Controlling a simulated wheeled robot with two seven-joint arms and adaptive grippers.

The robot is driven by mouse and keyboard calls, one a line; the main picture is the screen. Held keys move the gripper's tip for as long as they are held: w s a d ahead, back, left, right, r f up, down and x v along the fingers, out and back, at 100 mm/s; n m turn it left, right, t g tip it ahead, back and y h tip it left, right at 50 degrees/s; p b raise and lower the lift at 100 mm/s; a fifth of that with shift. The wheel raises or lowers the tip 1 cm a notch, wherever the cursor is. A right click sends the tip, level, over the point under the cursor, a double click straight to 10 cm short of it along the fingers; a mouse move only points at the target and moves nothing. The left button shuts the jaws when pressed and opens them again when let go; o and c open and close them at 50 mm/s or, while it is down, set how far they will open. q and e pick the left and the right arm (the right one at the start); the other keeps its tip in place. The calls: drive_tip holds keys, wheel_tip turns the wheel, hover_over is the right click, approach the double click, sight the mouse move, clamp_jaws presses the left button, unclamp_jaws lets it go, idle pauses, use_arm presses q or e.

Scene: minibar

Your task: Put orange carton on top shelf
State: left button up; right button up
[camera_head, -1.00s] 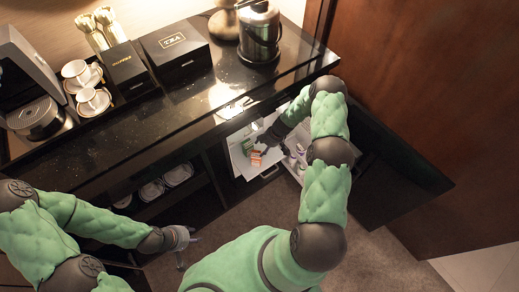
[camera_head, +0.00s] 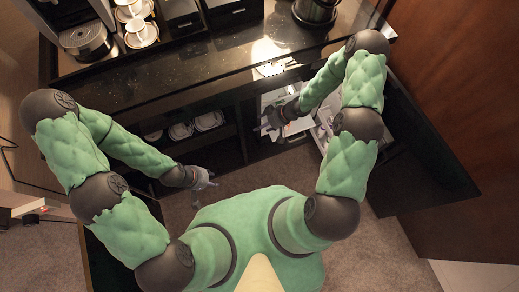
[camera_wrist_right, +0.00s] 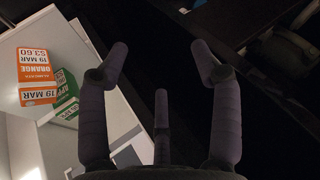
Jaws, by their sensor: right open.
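In the right wrist view the orange carton (camera_wrist_right: 33,72), with white and orange labels, stands on a white surface at the left, outside the fingers. A green carton (camera_wrist_right: 65,90) is close beside it. My right gripper (camera_wrist_right: 163,60) is open, with nothing between its fingers. In the head view my right gripper (camera_head: 268,120) is at the opening of the small white fridge (camera_head: 273,96), and I cannot make out the cartons there. My left gripper (camera_head: 208,181) is open and empty, low in front of the cabinet. The fridge's top shelf is hard to make out.
The black counter (camera_head: 200,75) runs above the fridge, with a coffee machine (camera_head: 86,42) and cups (camera_head: 140,33) on it. The open fridge door (camera_head: 322,140) is at the right of the fridge. Dishes (camera_head: 208,121) sit in the open cabinet. Carpet lies below.

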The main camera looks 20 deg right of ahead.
drive_tip(key=s+a+r+m+g+h, duration=0.1)
drive_tip(key=s+a+m, duration=0.2)
drive_tip(key=s, duration=0.6)
drive_tip(key=s+a+r+m+g+h, duration=0.1)
drive_tip(key=s+a+m, duration=0.3)
drive_tip(key=s, duration=0.5)
drive_tip(key=shift+a+r+g+h, duration=0.25)
drive_tip(key=shift+r+g+h, duration=0.05)
drive_tip(key=shift+r, duration=0.3)
